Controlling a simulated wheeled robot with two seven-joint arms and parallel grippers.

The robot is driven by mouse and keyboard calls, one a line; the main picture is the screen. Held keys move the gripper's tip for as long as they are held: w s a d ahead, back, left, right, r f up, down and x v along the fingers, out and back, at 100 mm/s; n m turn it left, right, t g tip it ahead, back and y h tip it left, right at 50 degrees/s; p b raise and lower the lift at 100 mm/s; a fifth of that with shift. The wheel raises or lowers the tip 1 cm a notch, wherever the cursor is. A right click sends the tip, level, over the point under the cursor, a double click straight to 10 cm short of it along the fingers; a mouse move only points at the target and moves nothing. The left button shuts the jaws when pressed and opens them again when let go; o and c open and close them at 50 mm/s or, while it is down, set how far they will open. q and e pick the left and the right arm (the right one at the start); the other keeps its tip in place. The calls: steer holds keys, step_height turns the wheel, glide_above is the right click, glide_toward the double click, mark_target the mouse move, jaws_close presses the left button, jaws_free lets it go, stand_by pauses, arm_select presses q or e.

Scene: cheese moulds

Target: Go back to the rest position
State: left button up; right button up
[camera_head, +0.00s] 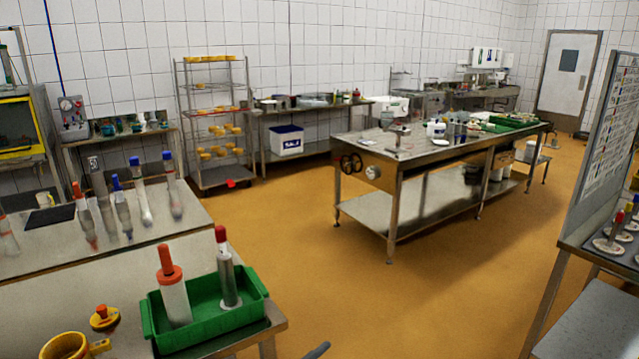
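Neither of my grippers can be made out in the head view. A small dark bar (317,350) pokes in at the bottom edge, and I cannot tell what it is. A green tray (262,290) stands on the near bench at the lower left. In it stand a white cylinder with an orange-red top (174,299) and a grey cylinder with a red top (228,280), both upright. A yellow cup (66,347) and a small yellow piece with an orange knob (104,318) are left of the tray.
Several blue- and red-topped tubes stand on the left bench (40,262). A steel table (420,160) stands mid-room, a wire rack (180,110) at the back wall. A panel (600,150) and bench stand at right. The orange floor (430,300) between is clear.

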arm_select(q)
steer(key=s+a+f+n+g+y, duration=0.1)
steer(key=s+a+f+n+y, duration=0.4)
steer(key=f, duration=0.7)
steer(key=s+a+f+n+g+y, duration=0.1)
steer(key=s+a+f+n+y, duration=0.15)
steer(key=s+a+f, duration=0.7)
steer(key=s+a+f+n+g+y, duration=0.15)
steer(key=s+f+n+y, duration=0.3)
steer(key=f, duration=0.95)
steer(key=s+a+f+n+g+y, duration=0.1)
steer(key=s+a+f+n+g, duration=0.1)
steer(key=s+a+f, duration=0.5)
steer(key=s+f+n+g+y, duration=0.15)
steer(key=s+f, duration=0.35)
steer(key=s, duration=0.7)
steer(key=s+a+f+n+g, duration=0.1)
steer(key=s+a+f+g, duration=0.1)
steer(key=s, duration=1)
steer(key=s+a+f+n+g, duration=0.2)
steer(key=s+f+g, duration=0.1)
steer(key=s, duration=0.9)
steer(key=shift+s+a, duration=0.15)
steer(key=shift+f, duration=0.1)
